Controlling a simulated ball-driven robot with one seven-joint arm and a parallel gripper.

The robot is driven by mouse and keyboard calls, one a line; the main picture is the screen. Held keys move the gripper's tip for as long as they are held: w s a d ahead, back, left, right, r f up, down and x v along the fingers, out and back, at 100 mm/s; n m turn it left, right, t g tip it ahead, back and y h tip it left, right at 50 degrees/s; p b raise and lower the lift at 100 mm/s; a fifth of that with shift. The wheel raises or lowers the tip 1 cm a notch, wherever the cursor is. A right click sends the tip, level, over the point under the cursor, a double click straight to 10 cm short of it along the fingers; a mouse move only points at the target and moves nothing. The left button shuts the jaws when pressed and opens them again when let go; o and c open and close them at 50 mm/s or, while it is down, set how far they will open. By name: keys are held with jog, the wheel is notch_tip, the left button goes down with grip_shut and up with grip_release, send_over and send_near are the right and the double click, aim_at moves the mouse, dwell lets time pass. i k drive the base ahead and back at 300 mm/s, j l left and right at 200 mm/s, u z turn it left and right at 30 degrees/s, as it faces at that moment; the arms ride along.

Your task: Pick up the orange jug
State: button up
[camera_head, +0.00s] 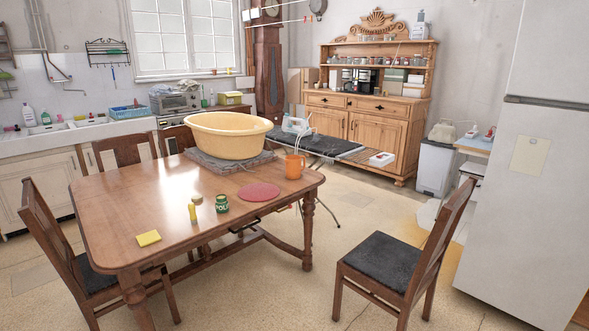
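The orange jug (294,167) stands upright near the right-hand far corner of the wooden dining table (140,205). It is just right of a large pale-yellow basin (228,135) that rests on a grey folded cloth or mat. A round red mat (259,191) lies to the jug's front left, apart from it. My gripper is not in view.
A green jar (221,204), a small yellow bottle (192,212) and a yellow sponge (149,238) are on the table. A chair (382,262) stands to its right. An ironing board (330,145) is behind the jug. Floor between chair and table is clear.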

aim_at(293, 168)
jog(key=i+j, duration=0.3)
jog(key=i, duration=0.2)
jog(key=i+j, duration=0.25)
jog(key=i, duration=0.3)
jog(key=i+j+z, duration=0.1)
jog(key=i+j, duration=0.2)
jog(key=i, duration=0.2)
jog(key=i+j, duration=0.3)
jog(key=i, duration=0.2)
